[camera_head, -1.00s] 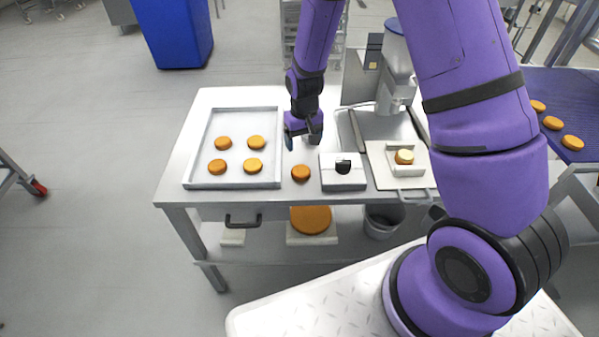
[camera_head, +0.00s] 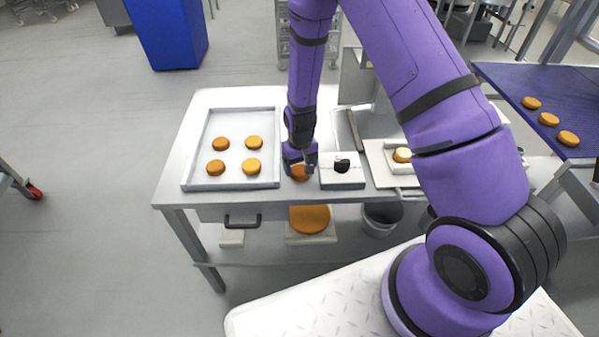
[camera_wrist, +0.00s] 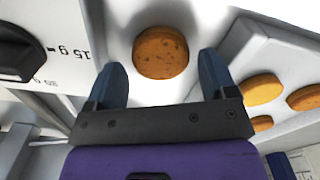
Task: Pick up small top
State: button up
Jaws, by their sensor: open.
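The small top, a round orange-brown disc (camera_head: 300,174), lies on the steel table between the tray and the dial box. In the wrist view the small top (camera_wrist: 160,52) shows whole, lying just beyond and between my fingertips. My gripper (camera_head: 299,163) is open and points down over the disc, hiding part of it in the head view. In the wrist view my gripper (camera_wrist: 162,68) has one dark blue finger to each side of the disc, with a gap on both sides. Nothing is held.
A tray (camera_head: 275,125) with several orange rounds stands to the left. A white box with a black dial (camera_head: 342,181) sits close on the right. Beyond it, a white board (camera_head: 380,174) bears a pale-topped round (camera_head: 402,155). A purple conveyor (camera_head: 555,95) carries rounds at far right.

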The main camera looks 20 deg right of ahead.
jog(key=shift+f, duration=1.1)
jog(key=c, duration=0.4)
jog(key=shift+c, duration=0.2)
jog(key=shift+r, duration=0.15)
